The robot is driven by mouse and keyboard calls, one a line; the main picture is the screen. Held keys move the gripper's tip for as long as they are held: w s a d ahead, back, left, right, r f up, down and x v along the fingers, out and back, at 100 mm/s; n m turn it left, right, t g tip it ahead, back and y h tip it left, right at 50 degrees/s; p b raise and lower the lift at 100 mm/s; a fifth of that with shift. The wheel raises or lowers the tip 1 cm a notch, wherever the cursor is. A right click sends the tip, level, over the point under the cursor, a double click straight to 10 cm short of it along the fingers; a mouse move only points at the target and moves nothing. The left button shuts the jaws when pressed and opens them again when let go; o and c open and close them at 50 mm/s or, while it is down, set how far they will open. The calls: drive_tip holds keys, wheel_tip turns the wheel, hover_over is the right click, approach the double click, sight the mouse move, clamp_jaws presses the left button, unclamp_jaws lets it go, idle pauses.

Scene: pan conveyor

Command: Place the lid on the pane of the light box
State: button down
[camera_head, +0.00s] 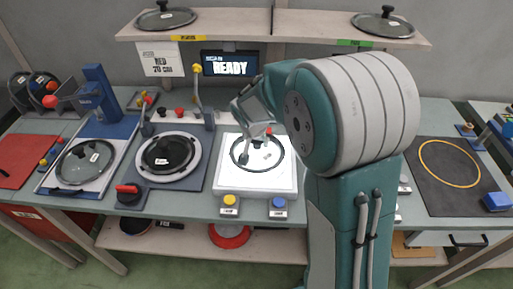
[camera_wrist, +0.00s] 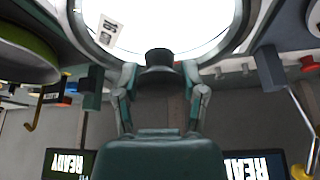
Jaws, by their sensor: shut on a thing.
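The lid (camera_head: 240,154) is clear glass with a dark rim and a small white label. In the head view it is over the bright white pane of the light box (camera_head: 229,184), inside the pane's outline. My gripper (camera_head: 267,134) reaches down to the lid from above, partly hidden by my arm. In the wrist view my gripper (camera_wrist: 160,72) is shut on the lid's black knob (camera_wrist: 159,56). The lid (camera_wrist: 109,30) fills the top of that view, with bright light showing through it. I cannot tell whether its rim touches the pane.
Two lidded stations, a blue board (camera_head: 110,128) and a pan burner (camera_head: 200,178), stand left of the light box. A yellow button (camera_head: 229,200) and a blue button (camera_head: 278,204) are in front. A shelf (camera_head: 230,25) with two lids hangs above. A black mat (camera_head: 430,195) lies right.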

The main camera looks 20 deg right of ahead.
sight(256, 148)
drive_tip(key=shift+w+f, duration=0.15)
drive_tip(key=shift+f, duration=1.55)
drive_tip(key=shift+f, duration=0.1)
drive_tip(key=shift+c, duration=0.8)
unclamp_jaws()
drive_tip(key=v, duration=1.2)
drive_tip(key=s+d+r+n+y, duration=0.1)
drive_tip(key=s+r+n, duration=0.2)
drive_tip(key=s, duration=0.8)
drive_tip(key=s+d+r+n+t+y, duration=0.1)
drive_tip(key=s+r, duration=0.3)
drive_tip(key=s, duration=0.8)
drive_tip(key=shift+s+r+n+t, duration=0.3)
drive_tip(key=shift+r+n, duration=0.05)
drive_tip(key=shift+n, duration=0.55)
